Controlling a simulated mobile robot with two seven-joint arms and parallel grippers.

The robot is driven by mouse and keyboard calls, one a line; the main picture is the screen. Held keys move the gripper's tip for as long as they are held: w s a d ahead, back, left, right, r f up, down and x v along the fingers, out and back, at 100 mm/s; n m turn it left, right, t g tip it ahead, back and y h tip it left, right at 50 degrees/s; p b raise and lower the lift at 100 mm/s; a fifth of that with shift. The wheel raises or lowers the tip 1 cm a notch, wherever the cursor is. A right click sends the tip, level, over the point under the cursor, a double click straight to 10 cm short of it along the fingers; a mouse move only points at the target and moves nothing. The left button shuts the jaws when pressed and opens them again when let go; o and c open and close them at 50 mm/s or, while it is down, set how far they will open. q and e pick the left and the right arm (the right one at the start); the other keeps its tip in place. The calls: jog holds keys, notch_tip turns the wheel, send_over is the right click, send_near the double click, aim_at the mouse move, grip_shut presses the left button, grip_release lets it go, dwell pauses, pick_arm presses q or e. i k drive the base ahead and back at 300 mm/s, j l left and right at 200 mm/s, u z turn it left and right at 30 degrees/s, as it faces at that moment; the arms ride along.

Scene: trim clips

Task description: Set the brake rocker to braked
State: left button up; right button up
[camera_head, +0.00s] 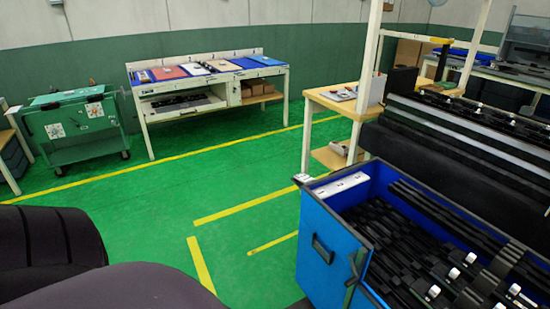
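I cannot make out a brake rocker for certain in the head view. A blue wheeled-looking bin or cart (317,237) stands at the lower right, with a dark handle (322,249) on its near-left face. A white strip with small dark marks (341,185) lies inside its far-left corner. A small white piece with a touch of red (303,178) sits at the outer left corner. Its lower part is cut off by the frame. Neither gripper shows; only dark rounded parts, seemingly of my arms, fill the lower left.
Black parts with white rollers (434,292) fill the blue bin. A black rack (460,140) stands behind it. A wooden-topped bench (335,100) is beyond. A blue-topped workbench (215,75) and a green cart on casters (75,125) stand at the back. Green floor (150,205) is clear.

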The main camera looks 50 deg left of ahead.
aim_at(304, 179)
jog(key=u, duration=1.3)
